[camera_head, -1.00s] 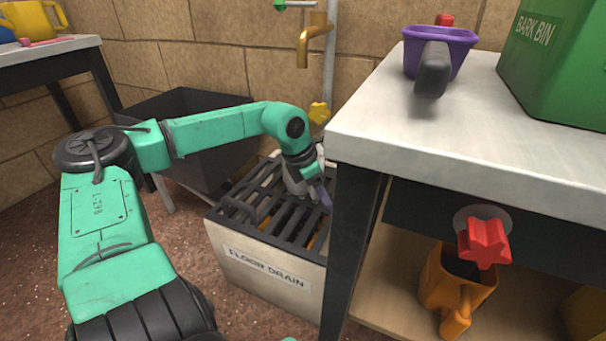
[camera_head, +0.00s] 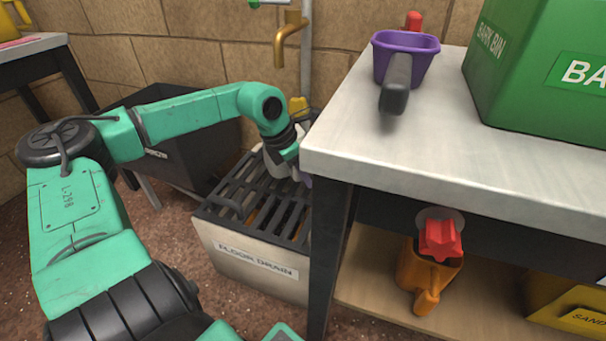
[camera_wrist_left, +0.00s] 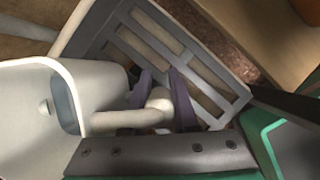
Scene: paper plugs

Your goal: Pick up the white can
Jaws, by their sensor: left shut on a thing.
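The white can (camera_wrist_left: 35,82) fills the left of the left wrist view, with its open mouth and a pale handle (camera_wrist_left: 115,120) reaching toward the fingers. My left gripper (camera_wrist_left: 160,98) has its purple-grey fingers closed around the end of that handle. In the head view my left gripper (camera_head: 304,178) is low behind the table corner, over the floor drain, with its tips mostly hidden. I cannot clearly make out the can there. My right gripper is not in view.
The slotted floor drain (camera_head: 245,258) lies below the left gripper. The table (camera_head: 440,150) stands close on its right, carrying a purple pot (camera_head: 388,55) and green bark bin (camera_head: 500,90). A dark trough (camera_head: 170,165) is behind the arm. An orange jug (camera_head: 415,275) sits underneath the table.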

